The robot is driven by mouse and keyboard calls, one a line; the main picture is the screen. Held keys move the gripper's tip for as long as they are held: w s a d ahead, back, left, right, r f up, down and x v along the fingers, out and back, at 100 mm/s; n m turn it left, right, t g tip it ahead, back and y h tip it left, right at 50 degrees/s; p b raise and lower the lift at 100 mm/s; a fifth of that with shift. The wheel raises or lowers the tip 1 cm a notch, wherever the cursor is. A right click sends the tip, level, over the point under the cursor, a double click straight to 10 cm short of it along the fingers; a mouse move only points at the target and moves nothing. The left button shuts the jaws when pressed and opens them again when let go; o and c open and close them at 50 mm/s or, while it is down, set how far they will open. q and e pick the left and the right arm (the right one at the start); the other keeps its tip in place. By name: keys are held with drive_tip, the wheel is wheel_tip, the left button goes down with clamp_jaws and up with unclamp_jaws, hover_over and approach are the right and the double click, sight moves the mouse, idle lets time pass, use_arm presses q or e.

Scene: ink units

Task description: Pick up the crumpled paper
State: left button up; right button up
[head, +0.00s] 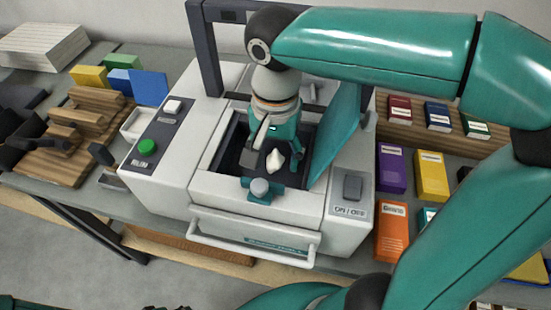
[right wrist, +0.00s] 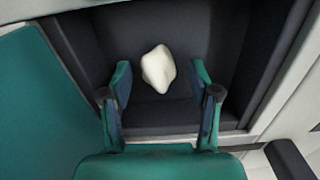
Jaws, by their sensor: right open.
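The crumpled paper (head: 275,161) is a small white lump on the dark floor of the opening in the white machine (head: 172,180). It also shows in the right wrist view (right wrist: 158,68), beyond and between my fingertips. My right gripper (head: 272,148) reaches down into the opening from above. Its fingers (right wrist: 160,100) are apart, with nothing held between them. In the head view the paper lies just below the fingers; I cannot tell whether a finger touches it. My left gripper does not show.
The opening's walls stand close around my right gripper, and a teal raised cover (head: 338,135) is at its right. A front handle (head: 255,245), a green button (head: 147,147) and a switch (head: 352,187) are on the machine. Coloured boxes (head: 432,175) stand right; wooden racks (head: 75,140) stand left.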

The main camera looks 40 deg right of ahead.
drive_tip(key=c, duration=0.8)
drive_tip(key=shift+c, duration=0.2)
